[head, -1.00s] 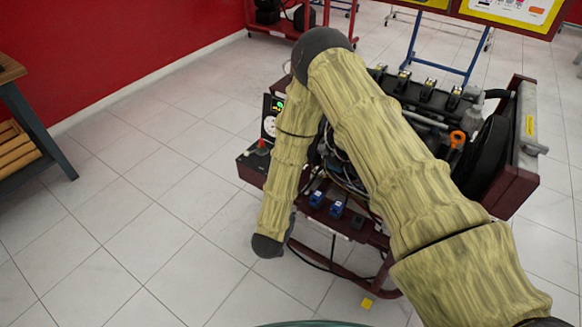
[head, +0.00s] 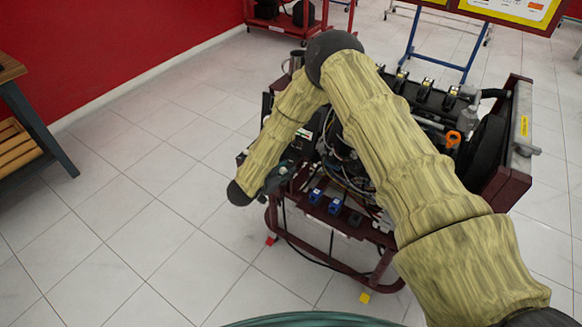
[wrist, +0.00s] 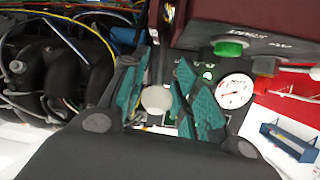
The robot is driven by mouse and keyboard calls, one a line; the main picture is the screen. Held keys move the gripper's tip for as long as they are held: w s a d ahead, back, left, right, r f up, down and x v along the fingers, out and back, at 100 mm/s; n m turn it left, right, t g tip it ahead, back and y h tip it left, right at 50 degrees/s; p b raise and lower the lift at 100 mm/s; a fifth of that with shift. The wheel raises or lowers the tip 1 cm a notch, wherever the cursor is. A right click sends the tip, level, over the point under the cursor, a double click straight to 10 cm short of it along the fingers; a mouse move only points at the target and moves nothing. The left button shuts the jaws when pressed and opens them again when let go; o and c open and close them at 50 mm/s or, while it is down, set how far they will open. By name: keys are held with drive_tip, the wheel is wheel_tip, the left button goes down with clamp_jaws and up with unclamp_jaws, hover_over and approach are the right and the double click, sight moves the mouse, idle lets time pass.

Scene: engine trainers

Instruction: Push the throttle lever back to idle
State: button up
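A pale round knob (wrist: 157,99), possibly the end of the throttle lever, shows between the two teal finger pads in the wrist view. Its stem is hidden. My gripper (wrist: 164,95) is open around it, with one pad on each side; I cannot tell whether either pad touches it. In the head view my gripper (head: 265,185) is mostly hidden by my own wrist, at the left side of the engine trainer (head: 345,160). The lever cannot be made out in the head view.
Black manifold pipes (wrist: 55,75) and wires lie at left. A bench (head: 35,120) stands at far left; the floor between is clear.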

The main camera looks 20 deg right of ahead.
drive_tip(key=shift+p+x, duration=0.3)
drive_tip(key=shift+x, duration=1.75)
clamp_jaws()
